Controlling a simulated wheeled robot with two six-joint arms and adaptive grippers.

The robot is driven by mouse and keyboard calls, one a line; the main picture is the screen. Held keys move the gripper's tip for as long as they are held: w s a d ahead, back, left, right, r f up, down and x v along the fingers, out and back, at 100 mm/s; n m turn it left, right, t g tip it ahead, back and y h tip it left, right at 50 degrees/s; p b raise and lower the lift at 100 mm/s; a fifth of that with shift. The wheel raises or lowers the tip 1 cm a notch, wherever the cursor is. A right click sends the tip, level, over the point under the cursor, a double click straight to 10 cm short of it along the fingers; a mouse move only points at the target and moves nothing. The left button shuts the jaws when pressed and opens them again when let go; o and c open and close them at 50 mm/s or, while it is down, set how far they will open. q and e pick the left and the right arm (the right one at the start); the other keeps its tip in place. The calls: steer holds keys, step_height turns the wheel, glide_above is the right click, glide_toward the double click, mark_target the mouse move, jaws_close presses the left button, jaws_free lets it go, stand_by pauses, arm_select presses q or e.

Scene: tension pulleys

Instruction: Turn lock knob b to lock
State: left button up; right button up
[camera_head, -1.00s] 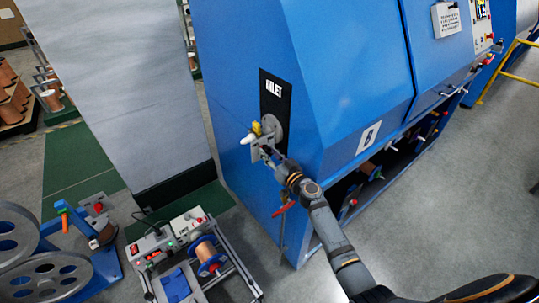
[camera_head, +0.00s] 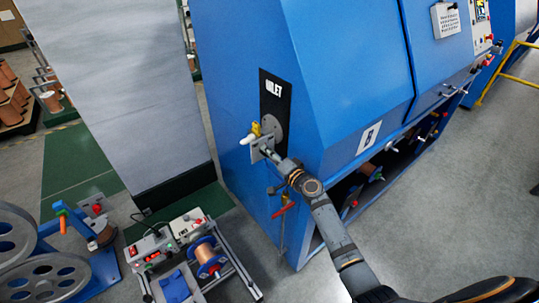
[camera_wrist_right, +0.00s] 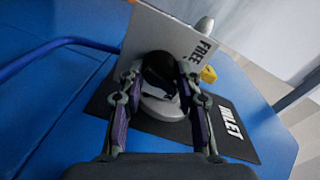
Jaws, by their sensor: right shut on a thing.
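The lock knob (camera_wrist_right: 158,70) is black and round, on a light metal plate (camera_wrist_right: 190,42) marked FREE in the right wrist view. The plate (camera_head: 258,150) also shows in the head view, beside the INLET label of the blue machine. My right gripper (camera_wrist_right: 160,82) has one finger on each side of the knob and is shut on it. In the head view my right gripper (camera_head: 270,153) reaches the plate from the lower right and hides the knob. I cannot read which letter the knob bears. My left gripper is not in view.
The blue machine (camera_head: 310,90) fills the middle. A yellow part (camera_head: 256,129) and a white rounded end (camera_head: 246,139) sit close by the plate. A red lever (camera_head: 284,209) hangs below. A spool unit (camera_head: 206,258) stands on the floor at lower left.

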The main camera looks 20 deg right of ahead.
steer(key=shift+m, duration=3.2)
steer(key=shift+y, duration=0.3)
steer(key=o, duration=1.1)
steer(key=shift+d, duration=0.2)
steer(key=shift+o, duration=0.2)
steer(key=shift+a, duration=0.1)
steer(key=v, duration=1.2)
steer(key=shift+r, duration=0.15)
